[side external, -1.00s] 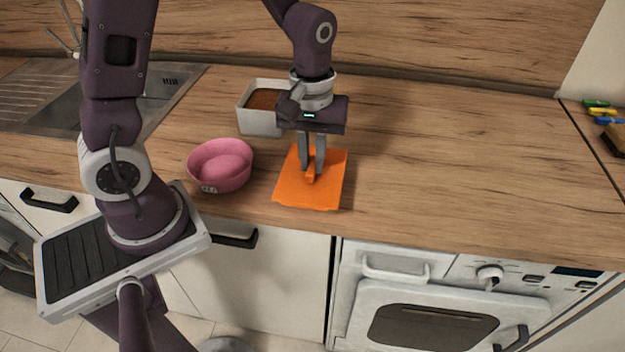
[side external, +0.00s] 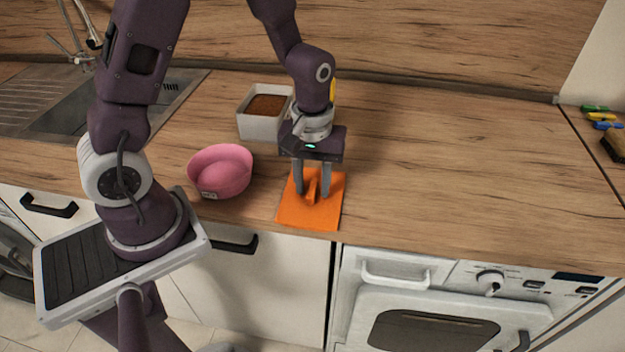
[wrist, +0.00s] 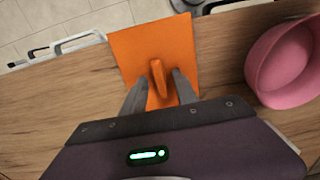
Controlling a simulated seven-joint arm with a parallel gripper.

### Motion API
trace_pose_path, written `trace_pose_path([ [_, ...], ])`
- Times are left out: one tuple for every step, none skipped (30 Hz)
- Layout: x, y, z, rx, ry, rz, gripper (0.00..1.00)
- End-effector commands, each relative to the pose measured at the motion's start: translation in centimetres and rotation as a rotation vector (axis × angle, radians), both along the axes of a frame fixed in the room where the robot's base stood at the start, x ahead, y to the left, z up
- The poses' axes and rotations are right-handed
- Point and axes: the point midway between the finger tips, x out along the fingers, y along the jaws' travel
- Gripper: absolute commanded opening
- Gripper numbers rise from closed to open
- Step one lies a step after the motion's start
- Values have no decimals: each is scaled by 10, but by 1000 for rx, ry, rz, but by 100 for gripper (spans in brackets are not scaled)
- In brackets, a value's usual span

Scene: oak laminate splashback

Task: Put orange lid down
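The orange lid (side external: 322,218) is a flat square with a raised bar handle in its middle. It appears to lie flat on the wooden counter, with its near side at about the front edge. In the wrist view the lid (wrist: 140,42) shows its far side along that edge. My gripper (side external: 312,193) is low over the lid, with one finger on each side of the handle. In the wrist view the fingers (wrist: 160,76) stand apart, with orange showing between each finger and the handle. My gripper is open and holds nothing.
A pink bowl (side external: 234,164) stands just left of the lid. A white square container (side external: 259,124) with brown contents is behind. The sink (side external: 75,105) is at the far left. The counter right of the lid (side external: 450,165) is clear, above the oven front (side external: 430,325).

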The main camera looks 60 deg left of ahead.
Motion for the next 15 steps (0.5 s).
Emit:
trace_pose_path([
  [0, 0, 2, 0, -1, 0, 35],
  [0, 0, 4, 0, -1, 0, 35],
  [1, 0, 10, 1, -5, 0, 35],
  [2, 0, 16, 1, -6, 0, 35],
  [2, 0, 23, 1, -6, 0, 35],
  [2, 0, 34, 1, -8, -1, 35],
  [2, 0, 43, 0, -10, -1, 35],
  [2, 0, 52, 1, -11, -1, 35],
  [2, 0, 63, 1, -9, -1, 35],
  [2, 0, 71, 0, -8, -1, 35],
  [2, 0, 79, 0, -8, -1, 35],
  [2, 0, 89, 0, -8, 0, 35],
  [1, 0, 95, 0, -7, 0, 35],
  [1, 0, 101, 0, -7, 0, 35],
  [1, 0, 108, 0, -6, 0, 35],
])
